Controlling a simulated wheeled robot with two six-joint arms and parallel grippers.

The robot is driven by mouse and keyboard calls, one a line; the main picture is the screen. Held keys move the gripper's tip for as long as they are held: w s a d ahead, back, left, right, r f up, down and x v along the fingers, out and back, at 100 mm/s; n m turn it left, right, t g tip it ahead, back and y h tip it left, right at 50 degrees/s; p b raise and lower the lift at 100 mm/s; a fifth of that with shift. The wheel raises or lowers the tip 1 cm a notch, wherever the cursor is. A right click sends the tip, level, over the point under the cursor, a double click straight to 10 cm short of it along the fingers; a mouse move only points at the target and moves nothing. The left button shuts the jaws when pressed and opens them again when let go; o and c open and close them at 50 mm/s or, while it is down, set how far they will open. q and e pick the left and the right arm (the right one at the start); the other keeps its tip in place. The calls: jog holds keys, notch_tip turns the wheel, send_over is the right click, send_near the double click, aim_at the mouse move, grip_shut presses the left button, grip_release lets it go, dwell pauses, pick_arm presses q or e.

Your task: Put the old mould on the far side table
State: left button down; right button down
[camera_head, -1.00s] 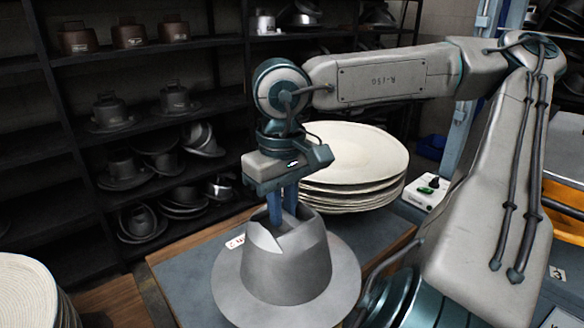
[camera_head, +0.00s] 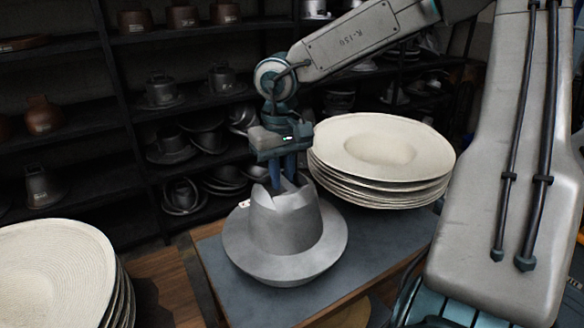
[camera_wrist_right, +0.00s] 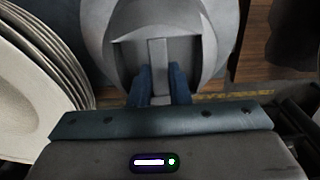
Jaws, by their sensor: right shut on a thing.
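The old mould (camera_head: 285,235) is a grey metal hat shape with a wide brim and an open top. It is upright over the grey-topped side table (camera_head: 235,290); I cannot tell whether its brim touches the top. My right gripper (camera_head: 283,180) points down and is shut on the mould's top. In the right wrist view, the blue fingers (camera_wrist_right: 164,85) close on a narrow bar inside the mould's top (camera_wrist_right: 208,45). My left gripper is not in view.
A stack of cream hat blanks (camera_head: 385,160) stands on the table just right of the mould. Another stack (camera_head: 55,270) is at the lower left. Dark shelves (camera_head: 90,150) with several grey and brown moulds stand behind. Bare tabletop shows in front of the mould.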

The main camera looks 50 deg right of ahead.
jog(key=shift+w+d, duration=0.1)
jog(key=shift+w, duration=0.3)
notch_tip(320, 180, down, 3)
jog(key=shift+f, duration=0.3)
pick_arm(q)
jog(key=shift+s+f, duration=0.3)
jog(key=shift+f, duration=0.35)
pick_arm(e)
jog(key=c, duration=1.4)
grip_release()
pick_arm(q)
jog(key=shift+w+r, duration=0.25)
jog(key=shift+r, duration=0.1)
pick_arm(e)
jog(key=shift+o, duration=0.2)
